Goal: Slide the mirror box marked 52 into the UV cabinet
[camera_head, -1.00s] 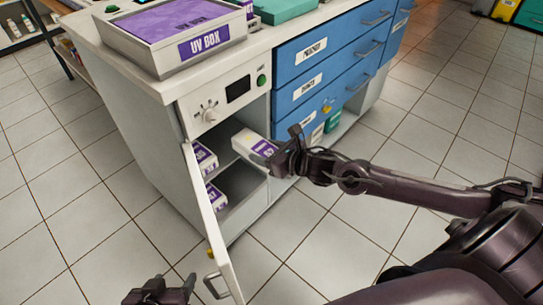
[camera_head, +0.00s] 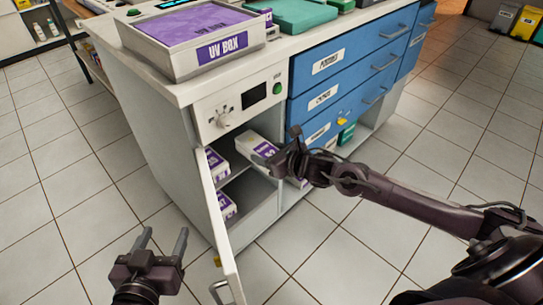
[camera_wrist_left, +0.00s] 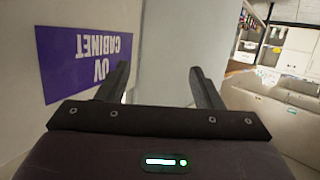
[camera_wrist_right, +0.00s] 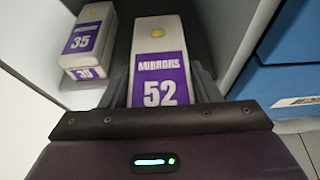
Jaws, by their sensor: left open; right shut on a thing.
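The mirror box marked 52 (camera_wrist_right: 160,65) is white with a purple label and a yellow dot. My right gripper (camera_head: 284,158) is shut on its near end. In the head view the box (camera_head: 257,143) reaches into the upper part of the UV cabinet's opening. The UV cabinet (camera_head: 248,215) is a white unit with its door (camera_head: 218,225) swung open toward me. My left gripper (camera_head: 160,245) is open and empty, low at the left of the door. In the left wrist view, a purple UV CABINET label (camera_wrist_left: 88,62) shows upside down on a pale panel.
A box marked 35 (camera_wrist_right: 90,40) stands inside, left of box 52. Another purple-labelled box (camera_head: 226,207) sits on the lower level. Blue drawers (camera_head: 335,95) adjoin the cabinet on the right. A UV box tray (camera_head: 195,45) stands on the counter. The floor around is clear.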

